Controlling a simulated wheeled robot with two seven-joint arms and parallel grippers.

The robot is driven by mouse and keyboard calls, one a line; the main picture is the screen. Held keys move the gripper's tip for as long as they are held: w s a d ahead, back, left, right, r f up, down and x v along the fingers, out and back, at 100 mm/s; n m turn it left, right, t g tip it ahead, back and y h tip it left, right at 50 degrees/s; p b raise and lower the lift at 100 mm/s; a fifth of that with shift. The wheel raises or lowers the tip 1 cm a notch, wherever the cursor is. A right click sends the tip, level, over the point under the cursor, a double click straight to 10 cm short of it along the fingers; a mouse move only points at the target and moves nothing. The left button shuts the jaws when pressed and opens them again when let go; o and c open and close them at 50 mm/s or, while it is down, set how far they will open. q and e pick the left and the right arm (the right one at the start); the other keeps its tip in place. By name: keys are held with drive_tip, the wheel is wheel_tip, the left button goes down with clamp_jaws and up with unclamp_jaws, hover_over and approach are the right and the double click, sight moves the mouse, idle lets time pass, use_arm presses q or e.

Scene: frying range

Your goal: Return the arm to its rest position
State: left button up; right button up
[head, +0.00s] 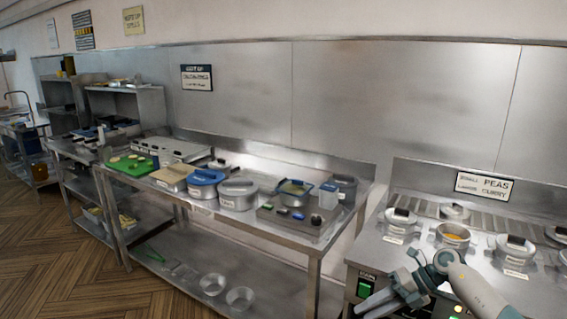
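My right arm comes in from the lower right corner, in front of the hot range. My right gripper (374,304) is at its front left edge, pointing left and down. Its two pale fingers show a gap between them, with nothing seen held. My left arm and gripper are not in view.
The range (368,254) holds several lidded pots, a pot of orange food (453,236) and a peas and curry sign (482,186). Left of it stands a steel table (262,222) with pans, a green board (128,164) and a lower shelf with bowls. Wooden floor (60,240) is open at left.

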drive_tip(key=s+a+f+m+t+y, duration=0.1)
drive_tip(key=a+f+m+t+y, duration=0.3)
drive_tip(key=f+m+t, duration=0.8)
drive_tip(key=s+d+f+m+h, duration=0.25)
drive_tip(key=s+f+m, duration=0.2)
drive_tip(key=f, duration=0.45)
drive_tip(key=s+d+f+m+g+h, duration=0.1)
drive_tip(key=s+f+m+h, duration=0.35)
drive_tip(key=f, duration=0.55)
drive_tip(key=s+d+f+m+h, duration=0.2)
drive_tip(key=s+f+m, duration=0.25)
drive_tip(key=f, duration=0.45)
drive_tip(key=s+d+f+m+g+h, duration=0.1)
drive_tip(key=s+f+m+g+h, duration=0.15)
drive_tip(key=s+f, duration=0.75)
drive_tip(key=s+d+f+m+g+h, duration=0.25)
drive_tip(key=s+f, duration=0.25)
drive_tip(key=s, duration=0.9)
drive_tip(key=s+a+f+m+g, duration=0.1)
drive_tip(key=s+f+m+g, duration=0.1)
drive_tip(key=s, duration=1)
drive_tip(key=s+a+f+m+g, duration=0.1)
drive_tip(key=s+f+m+g, duration=0.1)
drive_tip(key=s, duration=1)
drive_tip(key=shift+s+a+f+g, duration=0.35)
drive_tip(key=shift+f+g, duration=0.45)
